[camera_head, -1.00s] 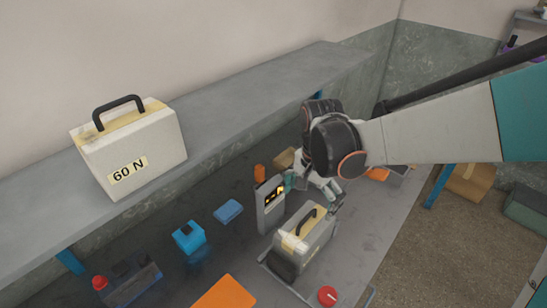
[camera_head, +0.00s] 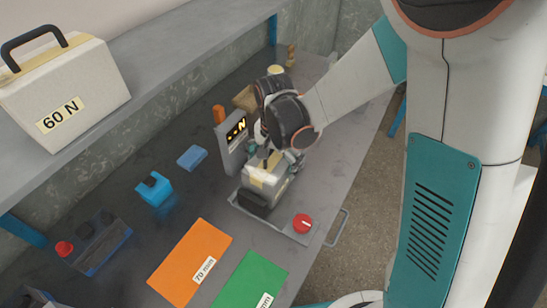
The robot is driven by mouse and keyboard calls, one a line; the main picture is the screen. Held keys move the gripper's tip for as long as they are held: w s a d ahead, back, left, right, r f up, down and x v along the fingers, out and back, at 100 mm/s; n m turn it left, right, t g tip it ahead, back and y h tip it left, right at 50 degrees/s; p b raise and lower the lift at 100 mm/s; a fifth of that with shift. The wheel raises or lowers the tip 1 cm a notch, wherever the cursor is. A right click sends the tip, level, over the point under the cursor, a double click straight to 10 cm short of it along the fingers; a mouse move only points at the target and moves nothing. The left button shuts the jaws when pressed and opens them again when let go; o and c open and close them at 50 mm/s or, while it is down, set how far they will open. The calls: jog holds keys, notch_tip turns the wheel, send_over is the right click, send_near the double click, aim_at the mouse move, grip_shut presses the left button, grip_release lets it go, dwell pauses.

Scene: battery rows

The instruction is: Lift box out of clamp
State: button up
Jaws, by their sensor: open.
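The box (camera_head: 265,183) is cream-coloured with a yellow top patch and a dark handle. It sits in the clamp (camera_head: 259,215), a grey base with a dark jaw pad at the box's near side and an upright display post (camera_head: 231,145) behind it. My gripper (camera_head: 275,163) is open, right at the top of the box by its handle. The wrist and fingers hide much of the handle, so I cannot tell whether the fingers touch it.
A red knob (camera_head: 303,223) sits at the clamp's front. Orange (camera_head: 190,262) and green (camera_head: 247,284) mats lie nearer. A blue block (camera_head: 153,189) and blue pad (camera_head: 192,158) lie left. A larger box marked 60 N (camera_head: 85,85) stands on the raised shelf.

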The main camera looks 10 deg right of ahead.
jog(key=shift+f, duration=0.1)
jog(key=c, duration=2)
jog(key=shift+r, duration=0.2)
jog(key=shift+r+p, duration=3.45)
jog(key=shift+r, duration=1.4)
